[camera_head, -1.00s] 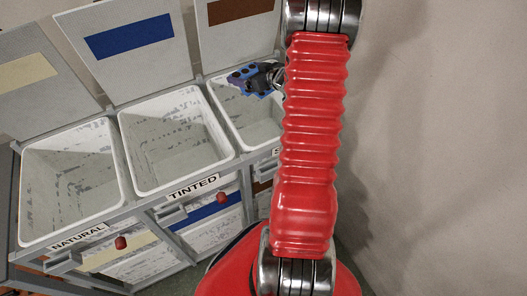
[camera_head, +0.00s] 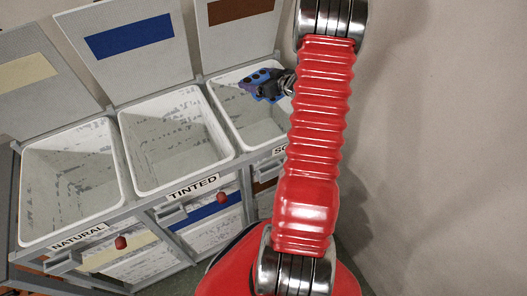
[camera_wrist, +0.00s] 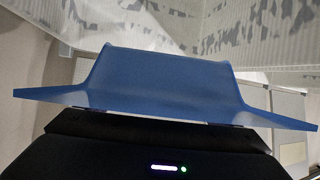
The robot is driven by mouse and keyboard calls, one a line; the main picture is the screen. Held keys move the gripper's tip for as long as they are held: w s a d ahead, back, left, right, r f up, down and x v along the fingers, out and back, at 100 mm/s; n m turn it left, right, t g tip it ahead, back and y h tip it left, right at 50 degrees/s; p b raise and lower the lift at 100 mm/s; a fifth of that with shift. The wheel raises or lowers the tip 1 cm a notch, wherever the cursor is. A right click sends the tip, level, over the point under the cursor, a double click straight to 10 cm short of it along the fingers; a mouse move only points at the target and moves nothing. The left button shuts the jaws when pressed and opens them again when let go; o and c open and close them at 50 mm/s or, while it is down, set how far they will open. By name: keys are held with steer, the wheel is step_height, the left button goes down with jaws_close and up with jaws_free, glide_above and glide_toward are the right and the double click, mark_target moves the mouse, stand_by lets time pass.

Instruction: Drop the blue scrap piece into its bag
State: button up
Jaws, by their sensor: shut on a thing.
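My gripper (camera_head: 281,84) is shut on the blue scrap piece (camera_head: 262,82), over the right-hand white bin (camera_head: 232,118) in the head view. The blue piece fills the middle of the wrist view (camera_wrist: 165,82), held in front of the dark gripper body; it has a flat face and flared sides. The middle white bin, labelled TINTED (camera_head: 192,188), stands to the left with a blue panel (camera_head: 128,37) on its raised lid. It looks empty. My arm hides part of the right-hand bin and its label.
The left bin, labelled NATURAL (camera_head: 78,237), has a cream panel on its lid. The right bin's lid has a brown panel (camera_head: 235,10). The grey rack (camera_head: 205,166) joins the bins. A bare wall (camera_head: 440,120) rises at right.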

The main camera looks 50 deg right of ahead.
mark_target(282, 95)
steer(key=shift+f, duration=1.7)
steer(key=o, duration=0.9)
steer(key=shift+o, duration=0.2)
steer(key=v, duration=1.3)
steer(key=shift+s, duration=0.4)
